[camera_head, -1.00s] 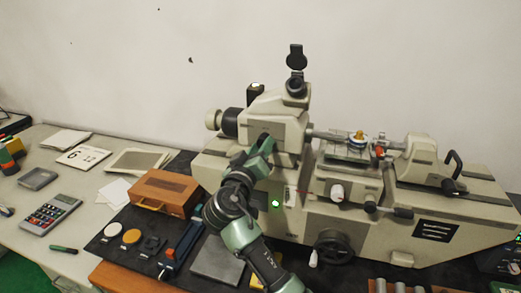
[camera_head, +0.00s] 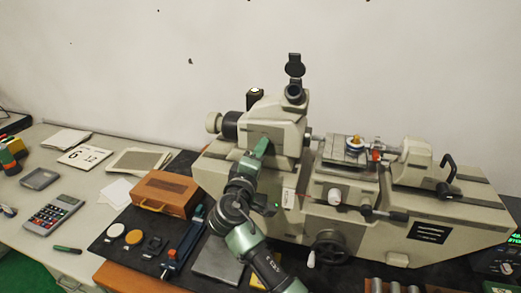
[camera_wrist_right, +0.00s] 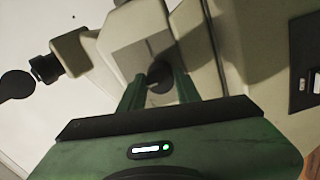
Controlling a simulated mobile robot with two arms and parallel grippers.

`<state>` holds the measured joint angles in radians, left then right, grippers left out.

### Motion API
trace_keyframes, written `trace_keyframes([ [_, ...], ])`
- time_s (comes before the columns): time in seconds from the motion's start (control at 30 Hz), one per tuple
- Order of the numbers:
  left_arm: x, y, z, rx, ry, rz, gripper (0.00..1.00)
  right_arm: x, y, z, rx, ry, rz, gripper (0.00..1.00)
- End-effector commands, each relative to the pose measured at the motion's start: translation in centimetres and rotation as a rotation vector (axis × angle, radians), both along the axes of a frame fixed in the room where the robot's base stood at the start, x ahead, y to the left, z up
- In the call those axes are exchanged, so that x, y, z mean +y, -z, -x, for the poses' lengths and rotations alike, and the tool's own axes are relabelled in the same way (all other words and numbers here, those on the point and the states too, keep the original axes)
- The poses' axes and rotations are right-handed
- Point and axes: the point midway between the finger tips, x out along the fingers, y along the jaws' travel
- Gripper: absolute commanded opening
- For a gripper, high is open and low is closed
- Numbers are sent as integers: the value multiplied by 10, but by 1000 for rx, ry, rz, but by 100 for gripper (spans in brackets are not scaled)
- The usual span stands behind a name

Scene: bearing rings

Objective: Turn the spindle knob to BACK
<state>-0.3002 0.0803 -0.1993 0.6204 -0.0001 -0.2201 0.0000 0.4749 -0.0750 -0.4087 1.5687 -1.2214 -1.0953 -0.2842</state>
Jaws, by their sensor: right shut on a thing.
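The beige measuring machine (camera_head: 370,225) stands on the bench. My right gripper (camera_head: 262,147) is at the front face of its left head block. In the right wrist view a dark round knob (camera_wrist_right: 160,75) sits on a grey plate between the two green fingers of my right gripper (camera_wrist_right: 159,90), which are closed on it. In the head view my gripper hides this knob. I cannot read any position mark by it. My left gripper is not in view.
A black handwheel (camera_head: 332,246) and a white knob (camera_head: 335,196) stick out of the machine's front, right of my arm. A wooden box (camera_head: 165,193) stands left of my arm. A calculator (camera_head: 56,214) lies farther left.

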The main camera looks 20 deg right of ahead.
Motion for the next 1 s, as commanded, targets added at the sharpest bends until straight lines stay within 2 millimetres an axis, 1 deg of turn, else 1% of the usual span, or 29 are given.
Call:
trace_keyframes([
  [0.2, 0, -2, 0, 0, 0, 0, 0, -1, -1, 0, 17, 1, 31, 0],
  [0.6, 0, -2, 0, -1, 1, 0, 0, -1, -1, 0, 20, 1, 35, 0],
  [0.63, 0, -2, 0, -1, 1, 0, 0, -1, -1, 0, 20, 1, 35, 41],
  [0.67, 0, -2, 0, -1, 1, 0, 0, -1, -1, 0, 20, 1, 35, 49],
  [0.7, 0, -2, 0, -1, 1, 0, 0, -1, -1, 0, 20, 1, 35, 55],
  [1.0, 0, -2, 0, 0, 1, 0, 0, 0, 0, 1, 20, 0, 32, 55],
])
